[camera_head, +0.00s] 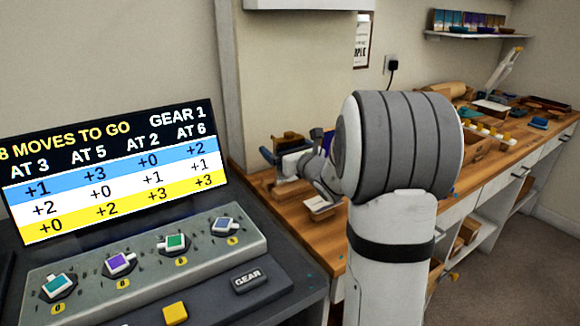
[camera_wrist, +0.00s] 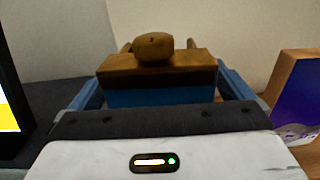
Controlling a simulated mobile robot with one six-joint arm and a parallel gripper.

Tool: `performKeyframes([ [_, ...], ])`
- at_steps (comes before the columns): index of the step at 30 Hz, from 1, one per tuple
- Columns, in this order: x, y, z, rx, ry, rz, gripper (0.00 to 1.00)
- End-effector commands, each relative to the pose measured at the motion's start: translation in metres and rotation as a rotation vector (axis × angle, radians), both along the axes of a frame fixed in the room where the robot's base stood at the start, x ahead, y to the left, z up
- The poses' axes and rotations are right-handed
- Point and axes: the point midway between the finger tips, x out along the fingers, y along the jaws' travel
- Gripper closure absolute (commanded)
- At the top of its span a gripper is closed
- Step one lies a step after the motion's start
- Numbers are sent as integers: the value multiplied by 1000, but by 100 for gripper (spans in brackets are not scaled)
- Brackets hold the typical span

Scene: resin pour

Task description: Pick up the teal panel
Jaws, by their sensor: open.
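My gripper (camera_wrist: 160,85) is open, with one blue finger on each side of a wooden block (camera_wrist: 160,66) in the wrist view. The block has a blue lower front and a rounded wooden knob on top. I cannot tell whether the fingers touch it. In the head view my gripper (camera_head: 276,154) is over the left end of the wooden bench, partly hidden by my arm. I cannot clearly pick out the teal panel. A purple panel (camera_wrist: 302,98) with a wooden edge stands to the right of the gripper in the wrist view.
A screen (camera_head: 115,170) and a grey console (camera_head: 145,255) with several coloured knobs stand at left. The wooden bench (camera_head: 305,235) runs to the back right, with trays and small items. A wall shelf (camera_head: 475,36) holds several small coloured panels.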

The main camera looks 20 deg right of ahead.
Motion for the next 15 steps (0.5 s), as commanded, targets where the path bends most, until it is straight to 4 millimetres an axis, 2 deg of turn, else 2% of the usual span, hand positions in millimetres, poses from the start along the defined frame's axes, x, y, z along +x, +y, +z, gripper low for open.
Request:
performKeyframes([
  [6,0,0,0,-1,0,0,2],
  [15,0,0,0,-1,0,0,26],
])
